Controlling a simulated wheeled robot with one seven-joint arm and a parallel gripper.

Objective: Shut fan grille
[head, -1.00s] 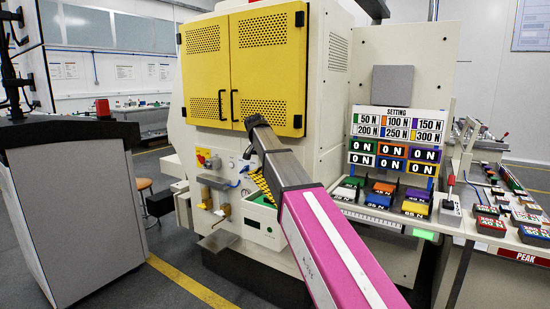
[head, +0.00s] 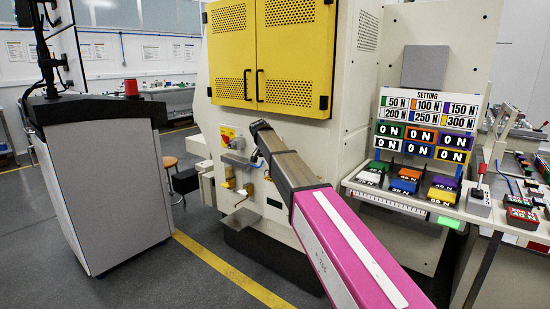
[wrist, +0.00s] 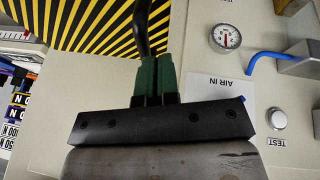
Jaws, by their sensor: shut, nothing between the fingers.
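A panel with black and yellow diagonal stripes (wrist: 95,25) fills the upper left of the wrist view; it appears to be the fan grille. A black bar or handle (wrist: 143,25) crosses it and runs down to my fingertips. My gripper (wrist: 157,72) has its green fingers together, with nothing seen between them; the tips are at or very near the bar's end, and I cannot tell if they touch. In the head view my arm hides the gripper and the striped panel, so how far the panel stands open cannot be told.
In the wrist view a gauge (wrist: 225,37), a blue hose (wrist: 265,57) and a TEST button (wrist: 276,118) sit right of the fingers. In the head view, yellow perforated doors (head: 290,50) are above, a setting shelf (head: 400,205) right, a grey console (head: 100,190) left.

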